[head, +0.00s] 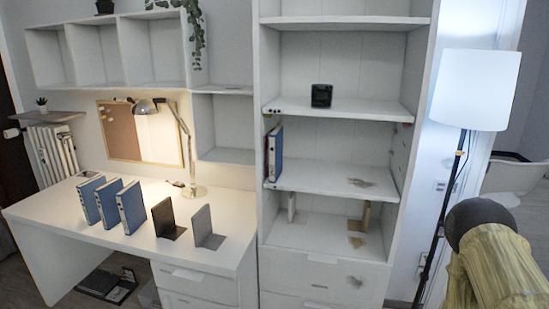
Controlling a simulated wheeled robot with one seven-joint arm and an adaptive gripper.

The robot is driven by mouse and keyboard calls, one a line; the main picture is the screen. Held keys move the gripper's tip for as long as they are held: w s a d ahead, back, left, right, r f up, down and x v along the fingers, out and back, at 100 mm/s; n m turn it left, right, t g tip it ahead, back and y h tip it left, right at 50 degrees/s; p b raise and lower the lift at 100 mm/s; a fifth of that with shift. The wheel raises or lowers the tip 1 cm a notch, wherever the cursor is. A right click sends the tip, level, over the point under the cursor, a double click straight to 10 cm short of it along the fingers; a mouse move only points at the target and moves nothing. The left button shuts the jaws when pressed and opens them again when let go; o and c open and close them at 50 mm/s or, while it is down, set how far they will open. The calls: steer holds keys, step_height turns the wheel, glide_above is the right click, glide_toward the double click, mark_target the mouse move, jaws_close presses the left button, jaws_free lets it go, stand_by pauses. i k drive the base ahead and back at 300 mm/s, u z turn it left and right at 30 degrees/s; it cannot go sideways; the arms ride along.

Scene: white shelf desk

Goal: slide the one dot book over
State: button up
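Three blue books stand upright in a row on the white desk (62,215): a left one (91,201), a middle one (109,203) and a right one (132,207). A fourth blue book (275,154) stands at the left end of a middle shelf in the white shelf unit. The dot marks on the books are too small to make out, so I cannot tell which is the one dot book. My gripper is not in view.
A dark bookend (163,217) and a grey bookend (204,227) stand right of the desk books. A desk lamp (187,150) stands behind. A black object (321,95) sits above. A floor lamp (475,90) stands right.

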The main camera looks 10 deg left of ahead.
mark_target(276, 137)
steer(key=u, duration=0.55)
steer(key=k, duration=0.65)
steer(key=u, duration=0.9)
steer(key=i, duration=1.4)
steer(key=z, duration=0.9)
steer(key=i, duration=0.5)
steer(key=z, duration=0.55)
